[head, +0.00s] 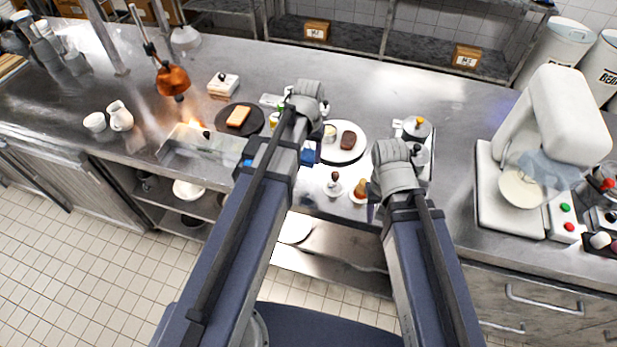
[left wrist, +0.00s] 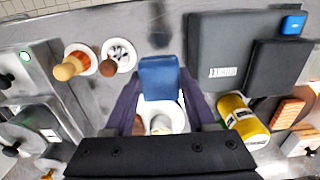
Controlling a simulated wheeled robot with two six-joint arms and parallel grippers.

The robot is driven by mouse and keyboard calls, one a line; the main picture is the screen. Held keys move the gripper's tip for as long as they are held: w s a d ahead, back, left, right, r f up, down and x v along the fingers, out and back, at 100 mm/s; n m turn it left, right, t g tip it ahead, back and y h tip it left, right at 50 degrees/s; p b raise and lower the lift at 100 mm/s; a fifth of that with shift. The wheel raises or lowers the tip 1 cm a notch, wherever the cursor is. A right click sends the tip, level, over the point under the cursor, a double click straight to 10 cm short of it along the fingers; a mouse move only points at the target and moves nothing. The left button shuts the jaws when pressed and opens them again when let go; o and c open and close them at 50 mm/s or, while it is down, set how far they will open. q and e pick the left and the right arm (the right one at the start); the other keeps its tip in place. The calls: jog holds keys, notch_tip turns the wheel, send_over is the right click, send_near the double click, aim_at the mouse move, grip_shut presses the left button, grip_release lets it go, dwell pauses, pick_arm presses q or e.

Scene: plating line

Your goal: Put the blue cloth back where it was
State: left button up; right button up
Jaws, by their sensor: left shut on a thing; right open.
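The blue cloth (left wrist: 160,78) is a small folded block between the two dark fingers of my left gripper (left wrist: 160,100), which is shut on it. In the head view the cloth (head: 308,156) shows in part beside my left arm, which hides most of the gripper. In the left wrist view a white plate (left wrist: 176,122) lies behind the cloth, with pale food partly covered by the gripper. I cannot tell whether the cloth touches the counter. My right gripper (head: 374,193) is open beside the small white dishes, partly hidden by its own wrist.
A round board (head: 258,122), heat lamp (head: 172,80) and mixer (head: 555,120) stand farther out.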

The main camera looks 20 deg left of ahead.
pick_arm(q)
jog(key=b, duration=0.6)
send_over(308, 182)
notch_tip(308, 182, down, 7)
jog(key=shift+w+r, duration=0.1)
jog(key=shift+r, duration=0.1)
jog(key=shift+f, duration=0.1)
notch_tip(308, 182, down, 4)
jog(key=b, duration=0.4)
jog(key=shift+r, duration=0.25)
jog(key=shift+f, duration=0.15)
jog(key=o, duration=1.3)
